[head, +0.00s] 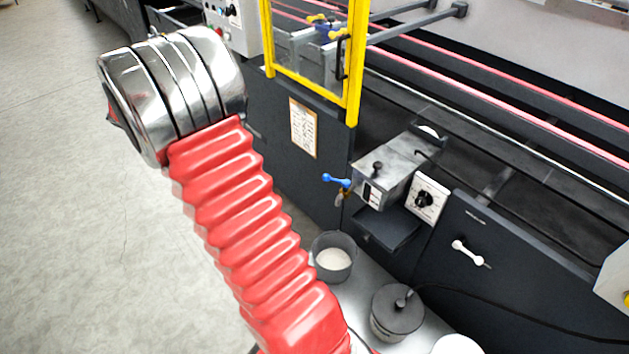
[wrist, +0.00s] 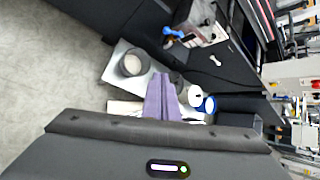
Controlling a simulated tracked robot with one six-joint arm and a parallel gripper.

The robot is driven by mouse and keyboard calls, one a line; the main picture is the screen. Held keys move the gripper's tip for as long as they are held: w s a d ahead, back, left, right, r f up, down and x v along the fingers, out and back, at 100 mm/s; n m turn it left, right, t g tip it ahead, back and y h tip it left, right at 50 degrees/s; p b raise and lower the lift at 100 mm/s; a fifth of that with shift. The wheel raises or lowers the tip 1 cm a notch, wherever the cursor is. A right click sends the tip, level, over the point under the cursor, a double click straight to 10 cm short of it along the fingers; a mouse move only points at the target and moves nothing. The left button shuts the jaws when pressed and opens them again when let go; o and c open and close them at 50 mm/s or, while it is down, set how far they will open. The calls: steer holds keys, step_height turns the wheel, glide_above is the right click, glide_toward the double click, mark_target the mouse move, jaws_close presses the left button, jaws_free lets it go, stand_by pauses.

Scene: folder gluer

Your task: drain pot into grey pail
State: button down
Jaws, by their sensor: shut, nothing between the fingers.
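The glue pot (head: 388,172) is a metal box on the side of the dark machine. A valve with a blue handle (head: 337,181) sticks out at its left, with a small brass-coloured outlet (head: 340,198) below. The blue handle also shows in the wrist view (wrist: 172,33). The grey pail (head: 338,276) stands below the outlet with pale material inside; it also shows in the wrist view (wrist: 136,75). I cannot tell whether anything flows. My gripper (wrist: 161,77) is shut and empty, its purple fingers together, apart from valve and pail. Its fingers are hidden in the head view.
A lidded grey container (head: 398,312) stands right of the pail, with a white one (head: 457,345) beside it. A yellow guard frame (head: 354,70) rises left of the pot. A dial box (head: 426,198) sits right of it. Open floor (head: 60,180) lies left.

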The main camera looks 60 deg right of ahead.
steer(key=s+a+r+m+t+y, duration=0.2)
steer(key=s+a+m+t, duration=0.2)
steer(key=a, duration=0.6)
steer(key=s+a+r+m+t+y, duration=0.2)
steer(key=s+a+r+m+t, duration=0.1)
steer(key=a+m, duration=0.5)
steer(key=s+a+r+m+t+y, duration=0.2)
steer(key=s+a+m, duration=0.4)
steer(key=a, duration=0.6)
steer(key=shift+s+r+m+t+y, duration=0.35)
steer(key=shift+s+r+t, duration=0.3)
steer(key=shift+t, duration=0.75)
steer(key=shift+w+a+r, duration=0.1)
